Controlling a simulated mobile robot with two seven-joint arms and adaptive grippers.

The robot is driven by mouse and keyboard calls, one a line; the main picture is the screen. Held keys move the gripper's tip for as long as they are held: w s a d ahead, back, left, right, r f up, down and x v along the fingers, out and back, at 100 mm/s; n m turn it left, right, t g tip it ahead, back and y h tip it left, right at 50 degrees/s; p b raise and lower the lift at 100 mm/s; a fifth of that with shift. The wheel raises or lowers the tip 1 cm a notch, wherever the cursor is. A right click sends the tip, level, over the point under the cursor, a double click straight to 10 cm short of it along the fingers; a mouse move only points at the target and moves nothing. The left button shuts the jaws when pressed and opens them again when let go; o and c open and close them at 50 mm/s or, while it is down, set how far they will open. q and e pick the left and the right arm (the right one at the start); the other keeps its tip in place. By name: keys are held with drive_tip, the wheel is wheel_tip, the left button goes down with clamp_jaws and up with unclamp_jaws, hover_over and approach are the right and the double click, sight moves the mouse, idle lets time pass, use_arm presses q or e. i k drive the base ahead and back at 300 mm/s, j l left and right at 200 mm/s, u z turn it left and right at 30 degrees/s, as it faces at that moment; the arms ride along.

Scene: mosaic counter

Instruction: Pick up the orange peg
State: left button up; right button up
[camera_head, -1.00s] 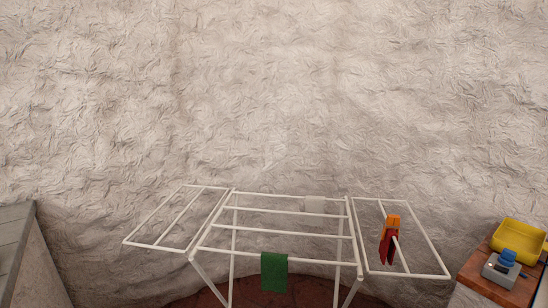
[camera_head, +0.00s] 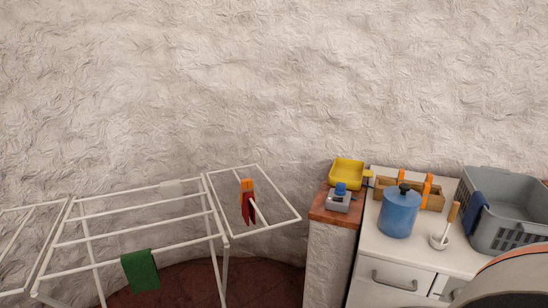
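An orange peg (camera_head: 247,185) is at the top of a red cloth (camera_head: 249,208) that hangs on the right wing of the white drying rack (camera_head: 270,228). The peg appears clipped over the cloth on a rail. More orange pieces (camera_head: 428,184) show at a wooden box (camera_head: 436,202) on the counter at the right; I cannot tell whether they are pegs. Neither of my grippers is in view.
The white counter (camera_head: 380,262) holds a blue pot (camera_head: 399,214), a ladle (camera_head: 440,239) and a grey basket (camera_head: 508,235). A yellow tray (camera_head: 346,173) and a grey-blue item (camera_head: 339,202) sit left of it.

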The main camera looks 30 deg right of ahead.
sight(426, 190)
drive_tip(key=z, duration=2.05)
drive_tip(key=u, duration=2.05)
drive_tip(key=z, duration=1.9)
drive_tip(key=i+j+z, duration=0.1)
drive_tip(key=z, duration=0.25)
